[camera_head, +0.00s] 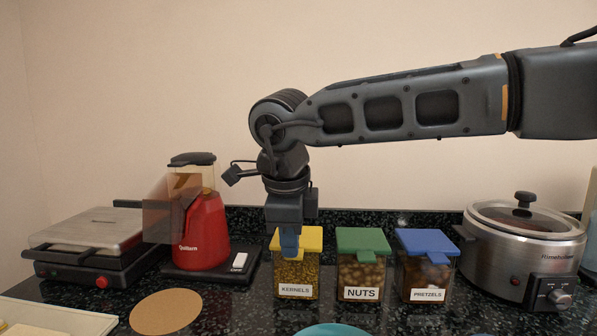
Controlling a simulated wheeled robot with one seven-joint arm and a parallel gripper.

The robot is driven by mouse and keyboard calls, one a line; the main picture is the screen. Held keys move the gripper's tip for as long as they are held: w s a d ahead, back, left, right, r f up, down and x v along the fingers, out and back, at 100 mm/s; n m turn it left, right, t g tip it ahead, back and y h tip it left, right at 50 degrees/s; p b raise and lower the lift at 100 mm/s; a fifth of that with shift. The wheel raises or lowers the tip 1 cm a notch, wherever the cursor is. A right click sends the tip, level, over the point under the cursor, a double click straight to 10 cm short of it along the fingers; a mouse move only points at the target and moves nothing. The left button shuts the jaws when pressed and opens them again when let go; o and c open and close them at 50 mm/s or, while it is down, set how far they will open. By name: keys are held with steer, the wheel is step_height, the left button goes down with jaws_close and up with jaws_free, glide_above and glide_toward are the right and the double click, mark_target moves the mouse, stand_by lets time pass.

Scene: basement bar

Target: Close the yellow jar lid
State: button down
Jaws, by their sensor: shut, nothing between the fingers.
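The yellow jar lid (313,239) lies about level on top of the clear jar labelled KERNELS (307,272), which is filled with golden kernels. My gripper (290,247) points straight down at this jar, shut and empty. Its blue fingertips overlap the left-middle part of the lid in the picture and hide some of it. I cannot tell whether the fingertips touch the lid, or whether it is fully seated.
To the right stand a green-lidded NUTS jar (361,275) and a blue-lidded PRETZELS jar (427,272), then a steel cooker (520,245). To the left are a red popcorn machine (204,235) and a grill (90,250). A round cork mat (165,311) lies in front.

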steer(key=shift+s+f+b, duration=0.25)
steer(key=shift+f+b, duration=0.05)
steer(key=shift+f, duration=0.5)
